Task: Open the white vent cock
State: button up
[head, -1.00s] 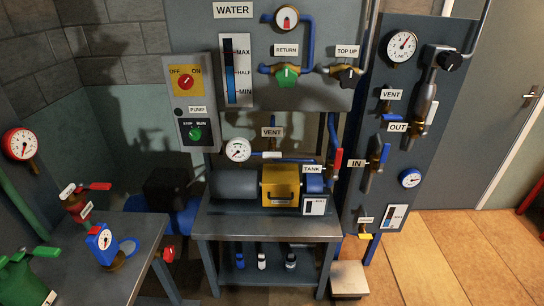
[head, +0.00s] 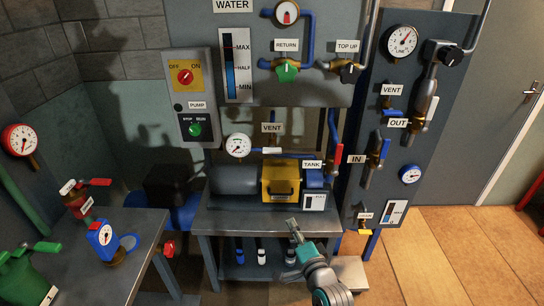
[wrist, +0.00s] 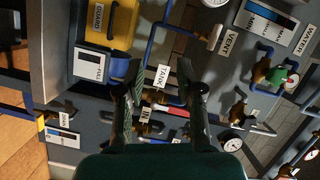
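The white vent cock (head: 272,150) sits under the VENT label (head: 271,128), above the yellow guard of the pump. Its white lever lies roughly level. In the wrist view the white lever (wrist: 214,39) is at the upper right, beside the VENT label (wrist: 231,42) and a blue pipe. My gripper (head: 293,226) is in front of the bench, below and nearer than the cock, clear of it. In the wrist view my gripper (wrist: 155,70) has its two fingers spread apart with nothing between them.
The TANK cock with its red lever (head: 337,155) stands right of the white cock. A pressure gauge (head: 238,145) is on its left. The yellow guard (head: 281,182) lies below. Another VENT cock with a blue lever (head: 391,113) is on the right panel.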

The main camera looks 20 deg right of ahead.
aim_at(273, 153)
jog(key=w+r+m, duration=0.3)
jog(key=w+r, duration=0.9)
jog(key=w, duration=0.1)
jog(key=shift+t+y, duration=0.4)
jog(key=w, duration=1)
jog(key=shift+w+a+r, duration=0.15)
jog(key=shift+w+a, duration=0.1)
grip_shut()
